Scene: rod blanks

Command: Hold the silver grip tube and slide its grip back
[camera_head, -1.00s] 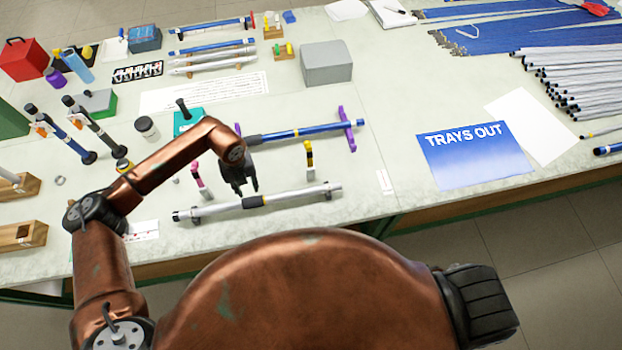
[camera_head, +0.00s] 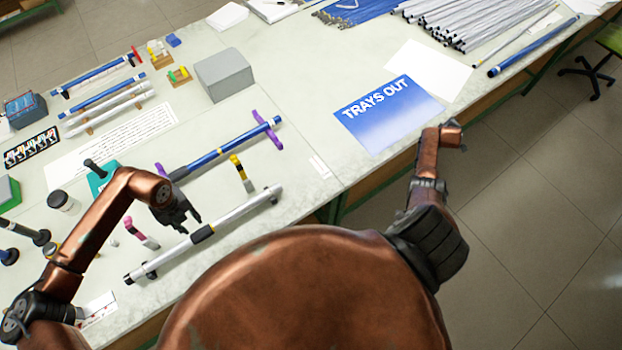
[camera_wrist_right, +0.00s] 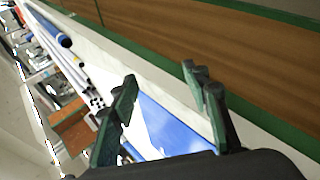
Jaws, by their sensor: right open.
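The silver grip tube (camera_head: 238,212) lies on low dark supports near the front edge of the table, slanting up to the right in the head view. Its black grip (camera_head: 203,233) sits around the middle of the tube. My left gripper (camera_head: 191,225) is open and empty, just above and behind the tube near the grip; I cannot tell whether it touches. My right gripper (camera_wrist_right: 165,80) is open and empty in the right wrist view, by the table edge and the blue sheet. Its fingers do not show clearly in the head view.
A blue tube (camera_head: 225,150) on purple holders lies behind the silver tube. A grey box (camera_head: 222,75) stands farther back. The blue "TRAYS OUT" sheet (camera_head: 385,125) lies flat at right.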

